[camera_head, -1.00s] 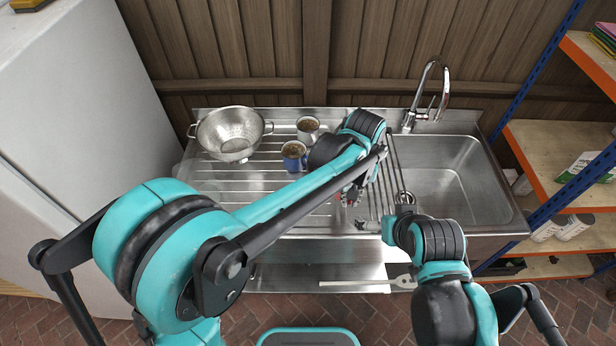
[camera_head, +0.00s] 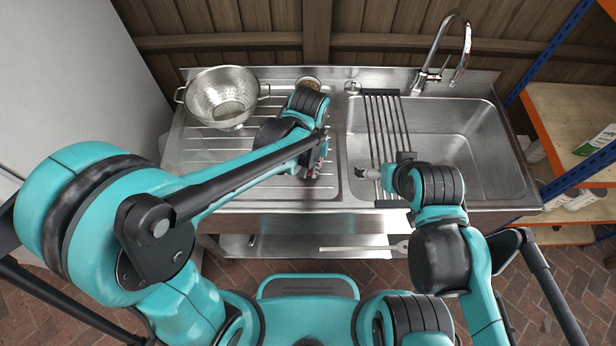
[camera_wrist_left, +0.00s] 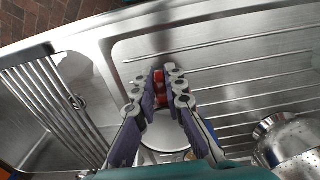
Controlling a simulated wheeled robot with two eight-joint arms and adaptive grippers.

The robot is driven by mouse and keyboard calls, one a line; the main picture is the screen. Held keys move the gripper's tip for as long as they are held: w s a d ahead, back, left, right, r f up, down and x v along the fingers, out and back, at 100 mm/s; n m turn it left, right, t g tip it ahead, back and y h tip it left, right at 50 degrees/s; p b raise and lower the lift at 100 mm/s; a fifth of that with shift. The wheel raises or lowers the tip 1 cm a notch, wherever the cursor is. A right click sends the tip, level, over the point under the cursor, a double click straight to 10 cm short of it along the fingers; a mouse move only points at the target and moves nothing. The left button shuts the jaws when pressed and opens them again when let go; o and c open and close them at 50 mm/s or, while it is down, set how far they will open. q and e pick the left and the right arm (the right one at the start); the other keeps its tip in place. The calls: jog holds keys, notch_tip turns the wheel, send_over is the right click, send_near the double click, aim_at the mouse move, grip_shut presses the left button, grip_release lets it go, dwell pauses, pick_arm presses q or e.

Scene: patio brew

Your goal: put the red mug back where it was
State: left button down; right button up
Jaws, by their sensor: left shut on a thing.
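My left gripper (camera_head: 316,166) is over the front right part of the ribbed drainboard (camera_head: 240,186). In the left wrist view its fingers (camera_wrist_left: 161,80) are closed on a red part of the red mug (camera_wrist_left: 160,90). Most of the red mug is hidden by the gripper; its height above the board is unclear. A pale round shape lies between the fingers; I cannot tell what it is. My right gripper (camera_head: 368,173) is over the front of the rack, its finger opening unclear.
A steel colander (camera_head: 222,98) stands at the back left. Another mug (camera_head: 307,83) shows partly behind my left arm; the blue mug is mostly hidden. A roll-up rack (camera_head: 384,118) lies across the left of the sink (camera_head: 455,150). A tap (camera_head: 440,50) stands behind.

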pick_arm(q)
jog(key=shift+a+f, duration=0.15)
notch_tip(320, 180, down, 4)
jog(key=shift+b, duration=0.8)
jog(key=shift+s, duration=0.1)
jog(key=shift+f, duration=0.1)
jog(key=c, duration=1.6)
grip_release()
